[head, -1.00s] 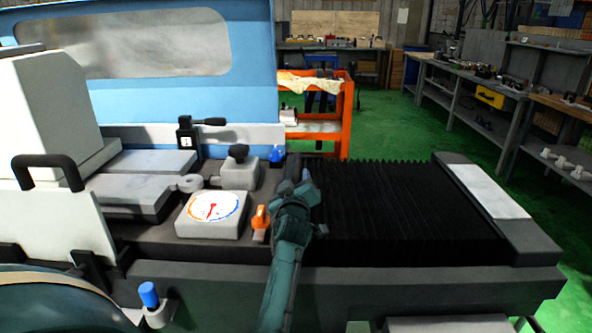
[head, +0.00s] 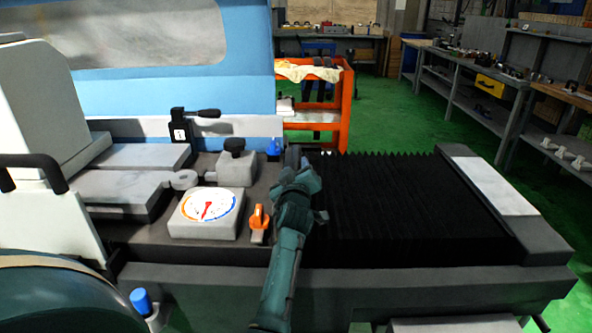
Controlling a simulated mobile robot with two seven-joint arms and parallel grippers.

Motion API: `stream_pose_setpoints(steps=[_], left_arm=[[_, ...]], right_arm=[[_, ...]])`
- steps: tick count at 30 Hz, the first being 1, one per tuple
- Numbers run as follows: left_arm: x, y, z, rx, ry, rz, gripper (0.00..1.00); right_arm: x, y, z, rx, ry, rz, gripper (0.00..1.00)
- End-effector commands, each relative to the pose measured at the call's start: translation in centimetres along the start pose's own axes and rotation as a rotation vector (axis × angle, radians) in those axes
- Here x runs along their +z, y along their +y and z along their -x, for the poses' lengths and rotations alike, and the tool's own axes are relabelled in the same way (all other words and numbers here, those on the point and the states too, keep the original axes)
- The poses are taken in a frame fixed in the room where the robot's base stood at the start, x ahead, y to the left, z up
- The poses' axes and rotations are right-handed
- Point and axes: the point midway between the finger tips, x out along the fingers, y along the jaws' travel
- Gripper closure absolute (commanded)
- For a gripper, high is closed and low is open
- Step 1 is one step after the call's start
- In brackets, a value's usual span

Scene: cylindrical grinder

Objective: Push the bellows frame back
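The black pleated bellows (head: 415,205) stretch across the right half of the machine bed in the head view. Their right end meets a grey end block with a pale top plate (head: 490,185). My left gripper (head: 298,168) is at the left end of the bellows, with its arm coming up from the bottom. It covers much of that end, so a separate frame there is hard to make out. I cannot tell whether it touches the bellows or whether its fingers are open. My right gripper is out of view.
Left of my gripper are an orange knob (head: 258,220), a round gauge (head: 207,207) and a grey block with a black knob (head: 236,165). A blue machine cover (head: 170,95) stands behind. An orange cart (head: 340,105) stands beyond the bed.

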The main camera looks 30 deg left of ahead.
Motion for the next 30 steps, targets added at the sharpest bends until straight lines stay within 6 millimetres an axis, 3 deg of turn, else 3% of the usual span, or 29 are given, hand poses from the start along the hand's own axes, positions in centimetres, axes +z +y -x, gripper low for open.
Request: stream_pose_setpoints(steps=[13, 30], left_arm=[[-0.02, 0.00, -0.01, 0.000, 0.000, 0.000, 1.00], [-0.13, -0.12, -0.65, 0.001, 0.002, -0.001, 1.00]], right_arm=[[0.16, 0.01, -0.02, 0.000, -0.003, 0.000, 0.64], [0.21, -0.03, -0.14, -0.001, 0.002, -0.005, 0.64]])
